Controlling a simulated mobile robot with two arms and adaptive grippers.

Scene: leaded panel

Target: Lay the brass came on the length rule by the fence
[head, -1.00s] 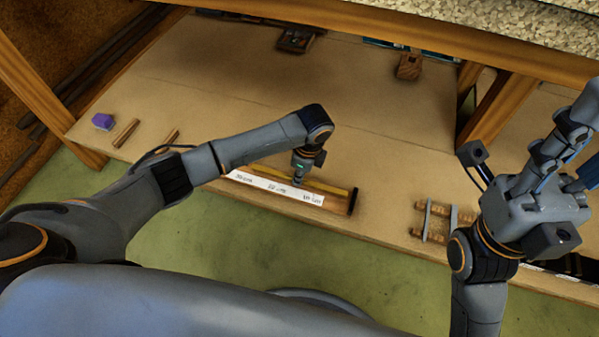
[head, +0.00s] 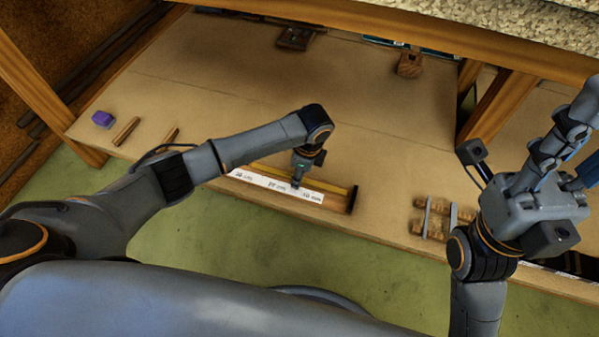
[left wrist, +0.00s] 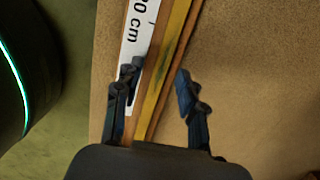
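The length rule (head: 248,181) is a long board with a white centimetre scale, lying near the bench's front edge. A yellow, brass-coloured strip (left wrist: 167,62), which looks like the brass came, lies along the rule between the white scale and a thin wooden strip that looks like the fence (left wrist: 187,50). My left gripper (head: 297,186) points down over the rule. In the left wrist view its fingers (left wrist: 155,78) are apart, one over the scale side and one beyond the wooden strip, with the yellow strip between them. My right gripper (head: 570,130) is raised at the right; its finger opening is unclear.
A dark end block (head: 352,200) closes the rule's right end. A wooden rack with metal bars (head: 437,218) stands to the right. A purple block (head: 102,120) and short wooden sticks (head: 126,131) lie at the left. The bench (head: 230,80) behind the rule is mostly clear.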

